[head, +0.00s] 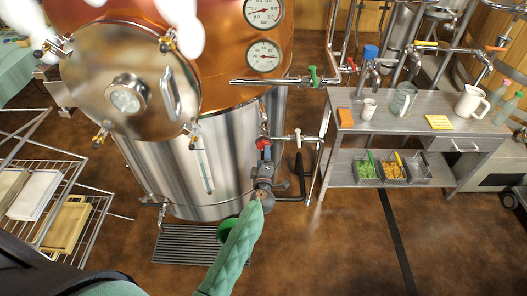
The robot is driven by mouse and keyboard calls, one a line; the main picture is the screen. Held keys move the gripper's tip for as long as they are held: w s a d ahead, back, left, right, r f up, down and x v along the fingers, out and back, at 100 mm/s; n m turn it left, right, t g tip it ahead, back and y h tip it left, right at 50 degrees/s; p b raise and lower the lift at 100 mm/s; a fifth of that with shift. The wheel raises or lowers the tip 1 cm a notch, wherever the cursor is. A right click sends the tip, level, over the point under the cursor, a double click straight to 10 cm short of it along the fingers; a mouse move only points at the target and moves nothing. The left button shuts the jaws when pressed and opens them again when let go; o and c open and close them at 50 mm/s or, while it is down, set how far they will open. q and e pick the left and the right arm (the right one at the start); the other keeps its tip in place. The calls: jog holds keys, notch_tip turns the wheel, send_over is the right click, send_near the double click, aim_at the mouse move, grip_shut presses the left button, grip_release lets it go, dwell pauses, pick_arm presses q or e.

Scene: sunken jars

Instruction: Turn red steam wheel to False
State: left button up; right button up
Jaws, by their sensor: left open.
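The red wheel (263,143) sits on the pipework at the right side of the steel and copper tank, near the middle of the head view. It is small, and its exact turn position cannot be read. My left gripper (264,155) is at the end of the green padded arm that rises from the bottom. It is open and just below the red wheel, its tips close to the wheel. I cannot tell whether they touch it or lie around it. My right gripper cannot be made out.
The copper tank (225,60) with two gauges fills the upper left. A steel table (400,116) with mugs stands right; a wire rack (70,185) stands left. Brown floor is open at lower right.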

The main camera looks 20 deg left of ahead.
aim_at(263, 147)
pick_arm(q)
jog(key=b+x, duration=0.1)
jog(key=x, duration=0.3)
jog(key=shift+w, duration=0.1)
pick_arm(e)
jog(key=shift+w+a+r, duration=0.3)
jog(key=shift+w+r, duration=0.05)
jog(key=shift+r, duration=0.2)
jog(key=shift+w+a+r, duration=0.3)
jog(key=shift+r, duration=0.25)
pick_arm(q)
jog(key=shift+w, duration=0.1)
jog(key=shift+x, duration=1.25)
pick_arm(e)
jog(key=shift+d+r, duration=0.1)
jog(key=shift+r, duration=0.1)
